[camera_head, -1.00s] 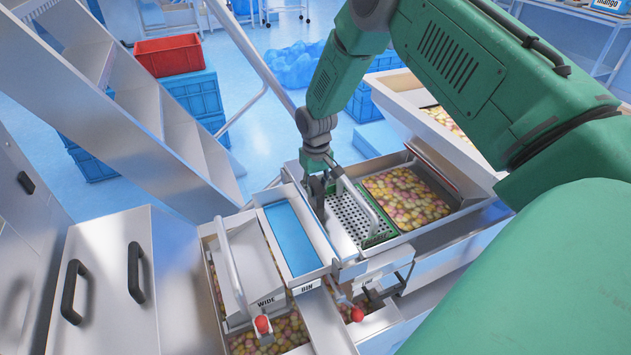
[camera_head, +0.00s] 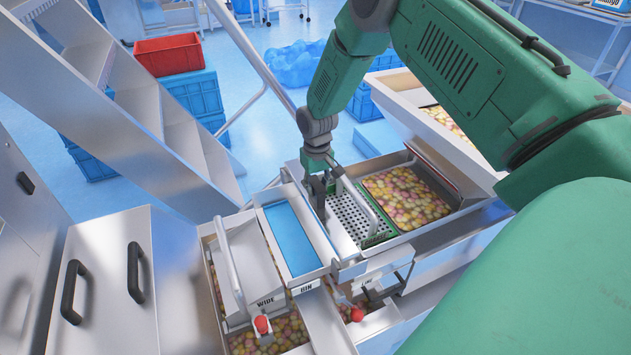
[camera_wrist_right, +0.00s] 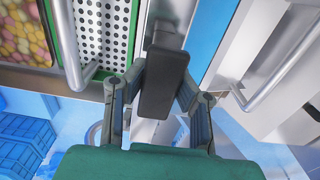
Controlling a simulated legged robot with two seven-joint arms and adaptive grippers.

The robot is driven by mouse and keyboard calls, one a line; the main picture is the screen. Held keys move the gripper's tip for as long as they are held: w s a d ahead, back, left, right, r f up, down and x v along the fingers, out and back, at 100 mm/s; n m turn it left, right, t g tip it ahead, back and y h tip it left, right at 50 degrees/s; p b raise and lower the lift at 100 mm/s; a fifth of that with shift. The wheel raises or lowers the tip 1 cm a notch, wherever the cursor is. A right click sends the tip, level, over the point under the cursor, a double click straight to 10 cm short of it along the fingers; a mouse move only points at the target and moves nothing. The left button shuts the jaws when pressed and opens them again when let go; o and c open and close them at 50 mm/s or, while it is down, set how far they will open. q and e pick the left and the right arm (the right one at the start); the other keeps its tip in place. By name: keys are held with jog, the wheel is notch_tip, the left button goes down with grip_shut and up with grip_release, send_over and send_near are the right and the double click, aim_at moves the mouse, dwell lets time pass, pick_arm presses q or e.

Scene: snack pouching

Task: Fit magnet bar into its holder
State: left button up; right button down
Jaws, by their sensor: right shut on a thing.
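My right gripper (camera_head: 319,193) reaches down between the blue-floored bin and the perforated plate. In the wrist view my right gripper (camera_wrist_right: 163,98) has its two fingers closed on the sides of a dark grey block, which I take for the magnet bar (camera_wrist_right: 164,82). The bar stretches away from the fingers, and its far end meets or overlaps a grey part in a narrow gap. I cannot tell whether they touch, or which part is the holder. In the head view the bar is hard to tell from the dark fingers. My left gripper is not in view.
A perforated plate (camera_head: 351,218) with a raised handle stands close on the right, beside a tray of coloured snacks (camera_head: 405,194). The blue-floored bin (camera_head: 288,238) is close on the left. Red-knobbed levers (camera_head: 262,325) stand in front. Metal stairs (camera_head: 165,125) rise at left.

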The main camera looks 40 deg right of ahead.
jog(key=shift+d+r, duration=0.1)
jog(key=shift+d, duration=0.2)
jog(key=shift+a, duration=0.1)
jog(key=shift+f+b, duration=1.2)
jog(key=shift+f, duration=0.75)
jog(key=c, duration=1.3)
grip_release()
jog(key=shift+o, duration=0.2)
jog(key=shift+s, duration=0.1)
jog(key=shift+r, duration=0.3)
notch_tip(320, 180, up, 11)
jog(key=shift+r, duration=0.2)
jog(key=shift+f, duration=0.1)
